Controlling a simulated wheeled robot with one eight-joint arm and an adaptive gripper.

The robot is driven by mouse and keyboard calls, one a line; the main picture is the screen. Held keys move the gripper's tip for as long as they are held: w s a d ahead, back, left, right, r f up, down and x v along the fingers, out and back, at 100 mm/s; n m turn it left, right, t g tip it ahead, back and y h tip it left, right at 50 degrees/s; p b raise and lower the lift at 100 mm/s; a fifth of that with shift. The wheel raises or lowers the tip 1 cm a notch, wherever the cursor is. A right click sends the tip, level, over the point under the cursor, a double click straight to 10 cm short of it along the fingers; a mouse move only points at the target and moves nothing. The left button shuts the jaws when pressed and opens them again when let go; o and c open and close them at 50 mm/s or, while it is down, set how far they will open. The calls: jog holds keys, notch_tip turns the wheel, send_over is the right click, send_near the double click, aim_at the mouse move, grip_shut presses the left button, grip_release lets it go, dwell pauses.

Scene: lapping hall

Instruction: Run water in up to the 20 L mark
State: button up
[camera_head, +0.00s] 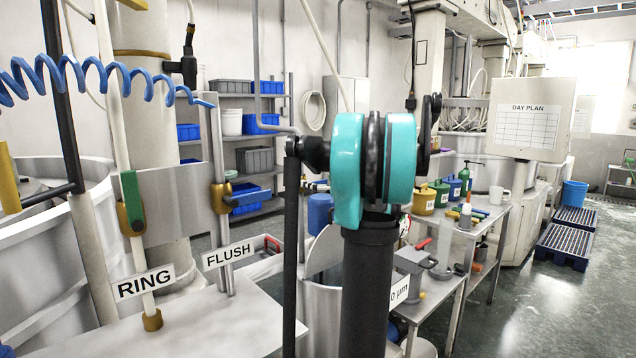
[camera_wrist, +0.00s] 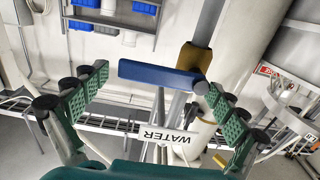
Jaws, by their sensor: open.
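In the wrist view a blue lever (camera_wrist: 158,76) lies across the picture, joined at its right end to a brass valve body (camera_wrist: 196,58) on a pale pipe. A sign reading WATER (camera_wrist: 168,138) shows upside down below the lever. My gripper (camera_wrist: 153,80) is open, its green-padded fingers on either side of the lever. The right fingertip overlaps the lever's valve end; I cannot tell whether it touches. In the head view my gripper and the WATER sign do not show, and no 20 L mark is visible in either view.
The head view shows a RING pipe with a green lever (camera_head: 132,198) and a FLUSH pipe with a blue lever (camera_head: 247,198). My arm hides the middle. A bench (camera_head: 480,235) with coloured cans stands to the right. Open floor (camera_head: 570,310) lies at the lower right.

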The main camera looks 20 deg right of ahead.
jog(key=c, duration=1.7)
jog(key=shift+s+a+r+n, duration=0.15)
jog(key=shift+r+n, duration=0.2)
jog(key=shift+n, duration=0.6)
jog(key=shift+w+a+r+n, duration=0.1)
jog(key=shift+r+n, duration=0.2)
jog(key=shift+n, duration=0.65)
jog(key=o, duration=1.7)
jog(key=shift+s, duration=0.1)
jog(key=v, duration=1.2)
